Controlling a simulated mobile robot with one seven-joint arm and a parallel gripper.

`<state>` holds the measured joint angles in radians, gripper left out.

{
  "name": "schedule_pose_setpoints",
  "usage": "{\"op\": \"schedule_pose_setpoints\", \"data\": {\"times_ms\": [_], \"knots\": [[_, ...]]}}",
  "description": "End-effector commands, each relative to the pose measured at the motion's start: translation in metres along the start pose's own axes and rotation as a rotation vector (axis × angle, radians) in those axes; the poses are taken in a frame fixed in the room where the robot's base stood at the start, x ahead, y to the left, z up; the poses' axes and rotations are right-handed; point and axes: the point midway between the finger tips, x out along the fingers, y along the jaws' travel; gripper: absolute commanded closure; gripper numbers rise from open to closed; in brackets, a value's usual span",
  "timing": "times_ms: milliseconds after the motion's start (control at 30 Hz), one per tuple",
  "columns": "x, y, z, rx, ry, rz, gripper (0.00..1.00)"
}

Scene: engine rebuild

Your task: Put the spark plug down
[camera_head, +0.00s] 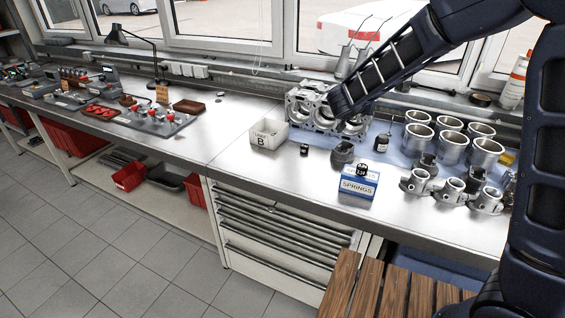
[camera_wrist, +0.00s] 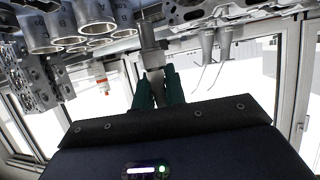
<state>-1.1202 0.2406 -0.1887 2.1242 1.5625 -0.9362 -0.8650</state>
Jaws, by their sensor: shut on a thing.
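In the wrist view, my gripper (camera_wrist: 158,82) has its two dark green fingers closed around the spark plug (camera_wrist: 152,56), a grey metal cylinder. The plug sticks out past the fingertips toward the metal parts at the top of the picture. I cannot tell whether it touches anything. In the head view, my dark arm reaches over the bench to the bare metal engine block (camera_head: 300,104). The end of the arm covers part of the block, and the fingers and plug cannot be made out there.
A white bin marked B (camera_head: 268,135) stands left of the block. A blue and white SPRINGS box (camera_head: 359,184) sits in front. Several metal cylinder sleeves (camera_head: 453,148) and pistons (camera_head: 452,191) stand to the right. The steel bench (camera_head: 235,150) is clear left of the bin.

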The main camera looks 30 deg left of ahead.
Motion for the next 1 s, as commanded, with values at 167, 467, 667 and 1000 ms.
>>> {"op": "schedule_pose_setpoints", "data": {"times_ms": [167,467,667,1000], "knots": [[-0.044,-0.045,0.018,-0.035,-0.001,-0.088,1.0],[-0.075,-0.072,0.036,-0.061,-0.003,-0.147,1.0],[-0.063,-0.072,0.069,-0.066,-0.004,-0.147,1.0],[-0.035,-0.072,0.137,-0.066,-0.003,-0.146,1.0]]}}
